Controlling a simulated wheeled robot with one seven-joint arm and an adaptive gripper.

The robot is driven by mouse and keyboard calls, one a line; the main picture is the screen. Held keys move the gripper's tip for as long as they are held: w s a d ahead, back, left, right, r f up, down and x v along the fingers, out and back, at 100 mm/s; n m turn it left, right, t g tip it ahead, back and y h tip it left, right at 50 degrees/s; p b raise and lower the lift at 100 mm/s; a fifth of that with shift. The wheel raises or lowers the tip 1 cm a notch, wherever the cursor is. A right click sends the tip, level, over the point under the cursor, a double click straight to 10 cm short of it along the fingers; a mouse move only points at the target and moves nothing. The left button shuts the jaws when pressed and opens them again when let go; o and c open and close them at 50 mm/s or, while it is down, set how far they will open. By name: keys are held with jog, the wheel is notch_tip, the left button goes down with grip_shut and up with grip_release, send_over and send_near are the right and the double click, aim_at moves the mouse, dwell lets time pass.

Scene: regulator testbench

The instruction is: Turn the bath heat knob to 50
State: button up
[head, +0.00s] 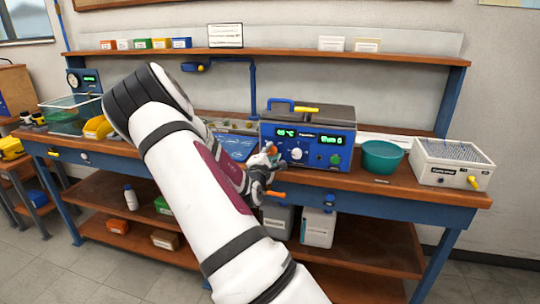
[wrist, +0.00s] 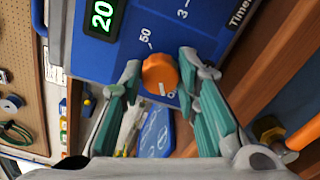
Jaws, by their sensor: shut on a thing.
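The blue regulator box (head: 345,138) stands on the bench, with green lit displays and a white knob (head: 297,153) on its front. In the wrist view an orange knob (wrist: 159,74) sits on the blue panel (wrist: 100,55) between my fingertips. A white mark on the knob points down in the picture, near a "0" label; a "50" label lies to its upper left. A green display (wrist: 102,17) reads 20. My gripper (wrist: 160,78) is shut on the orange knob. In the head view my gripper (head: 268,168) is at the box's left front, and my arm hides part of the bench.
A teal bowl (head: 382,158) and a white box with a grid top (head: 455,165) stand to the right on the bench. A clear tank (head: 72,113) and yellow bin (head: 97,127) are at the left. An orange handle (head: 275,194) sticks out just below my gripper.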

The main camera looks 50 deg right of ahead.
jog(key=m+b, duration=0.1)
jog(key=m, duration=0.3)
jog(key=shift+f+m+b, duration=0.1)
jog(key=shift+m+b, duration=0.2)
jog(key=m+b, duration=0.1)
jog(key=m, duration=0.2)
jog(key=shift+m+b, duration=0.3)
jog(key=shift+m, duration=0.1)
jog(key=m+b, duration=0.2)
jog(key=m, duration=0.1)
jog(key=shift+f+m, duration=0.1)
jog(key=shift+m, duration=0.2)
jog(key=m+b, duration=0.3)
jog(key=m, duration=0.1)
jog(key=shift+m+b, duration=0.3)
jog(key=shift+b, duration=0.05)
jog(key=m+b, duration=0.4)
jog(key=shift+f+b, duration=0.1)
jog(key=shift+b, duration=0.2)
jog(key=m+b, duration=0.5)
jog(key=shift+b, duration=0.3)
jog(key=m+b, duration=0.3)
jog(key=b, duration=0.1)
jog(key=shift+m, duration=0.3)
jog(key=m+b, duration=0.4)
jog(key=shift+w+b, duration=0.1)
jog(key=shift+b, duration=0.25)
